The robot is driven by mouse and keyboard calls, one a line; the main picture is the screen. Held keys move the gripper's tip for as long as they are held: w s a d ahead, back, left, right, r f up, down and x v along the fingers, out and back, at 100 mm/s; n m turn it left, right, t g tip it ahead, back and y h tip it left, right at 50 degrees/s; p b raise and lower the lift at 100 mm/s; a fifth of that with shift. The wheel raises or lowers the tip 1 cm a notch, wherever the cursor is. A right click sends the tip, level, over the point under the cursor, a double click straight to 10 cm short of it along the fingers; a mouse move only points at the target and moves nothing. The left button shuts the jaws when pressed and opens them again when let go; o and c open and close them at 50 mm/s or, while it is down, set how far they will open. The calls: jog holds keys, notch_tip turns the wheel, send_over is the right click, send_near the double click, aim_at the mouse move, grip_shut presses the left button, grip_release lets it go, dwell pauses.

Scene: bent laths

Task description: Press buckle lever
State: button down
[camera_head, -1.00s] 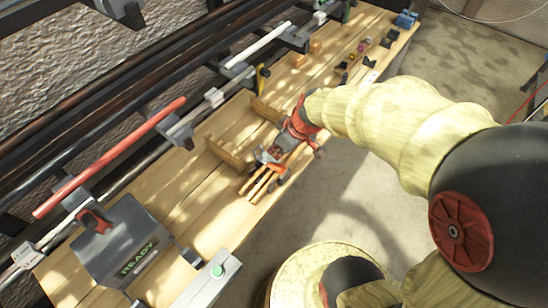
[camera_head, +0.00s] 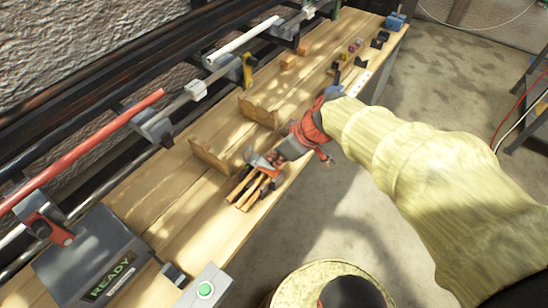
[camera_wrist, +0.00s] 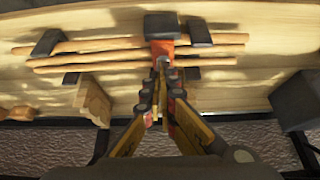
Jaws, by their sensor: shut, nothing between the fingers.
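Several long thin wooden laths (camera_head: 246,190) lie on the bench, and in the wrist view the laths (camera_wrist: 100,66) run across the top. An orange-red piece (camera_wrist: 160,48) with a dark block above it sits across the middle of the laths; it looks like the buckle, but I cannot make out its lever clearly. My gripper (camera_wrist: 160,66) is shut and empty, its fingertips at or just above this piece. I cannot tell whether they touch it.
The wooden bench (camera_head: 205,225) has upright wooden brackets (camera_head: 213,157) beside the laths. A grey READY panel (camera_head: 85,255) and a green-button box (camera_head: 207,290) stand at the lower left. A dark block (camera_wrist: 298,100) shows right in the wrist view. Open floor lies right.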

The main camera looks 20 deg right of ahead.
jog(key=shift+w, duration=0.1)
jog(key=shift+w+a+f, duration=0.1)
jog(key=shift+w+a, duration=0.25)
jog(key=shift+w, duration=0.2)
jog(key=shift+w+r, duration=0.1)
jog(key=shift+r, duration=0.2)
notch_tip(320, 180, up, 2)
jog(key=shift+r+p, duration=0.2)
jog(key=shift+p, duration=0.35)
jog(key=s+d+r+p, duration=0.2)
jog(key=s+d+r, duration=0.1)
jog(key=s+r, duration=0.4)
jog(key=shift+d+r+p, duration=0.4)
jog(key=shift+r, duration=0.05)
